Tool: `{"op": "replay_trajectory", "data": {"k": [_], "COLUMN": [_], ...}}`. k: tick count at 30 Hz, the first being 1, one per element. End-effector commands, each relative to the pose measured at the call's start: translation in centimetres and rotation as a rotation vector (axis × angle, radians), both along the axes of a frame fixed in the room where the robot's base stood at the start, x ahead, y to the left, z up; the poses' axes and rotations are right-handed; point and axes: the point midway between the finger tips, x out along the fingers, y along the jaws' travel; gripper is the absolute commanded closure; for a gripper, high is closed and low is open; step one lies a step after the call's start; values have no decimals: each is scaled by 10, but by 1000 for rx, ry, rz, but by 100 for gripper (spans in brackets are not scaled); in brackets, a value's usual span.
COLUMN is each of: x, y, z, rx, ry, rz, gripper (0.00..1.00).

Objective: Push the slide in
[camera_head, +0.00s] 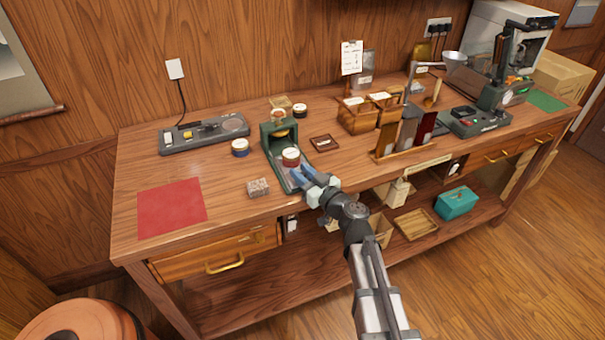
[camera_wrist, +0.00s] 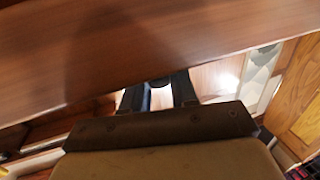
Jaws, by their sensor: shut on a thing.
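A green device (camera_head: 280,130) stands near the front of the bench. Its slide (camera_head: 283,171) sticks out toward the front edge, with a round dark-red, pale-topped tin (camera_head: 291,157) on it. My gripper (camera_head: 308,178) is at the slide's front end, with its blue fingers low over the bench edge. In the wrist view, my gripper (camera_wrist: 160,96) has its dark fingers on either side of a small dark round knob (camera_wrist: 160,83). It is shut on what looks like the slide's handle. The exact contact is hard to see.
A small patterned block (camera_head: 258,187) sits left of the slide, with a red mat (camera_head: 171,207) further left. A blue-banded tin (camera_head: 240,148) stands left of the device, and a small dark tray (camera_head: 323,143) lies to its right. Wooden boxes (camera_head: 357,116) stand further right.

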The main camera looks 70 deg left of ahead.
Motion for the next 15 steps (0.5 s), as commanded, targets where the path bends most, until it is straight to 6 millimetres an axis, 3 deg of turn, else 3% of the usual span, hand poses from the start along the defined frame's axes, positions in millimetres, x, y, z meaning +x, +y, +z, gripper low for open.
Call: {"op": "replay_trajectory", "data": {"k": [9,15], "x": [0,0], "y": [37,35], "z": [0,0], "rx": [1,1], "ry": [0,0], "rz": [1,0], "gripper": [100,100]}}
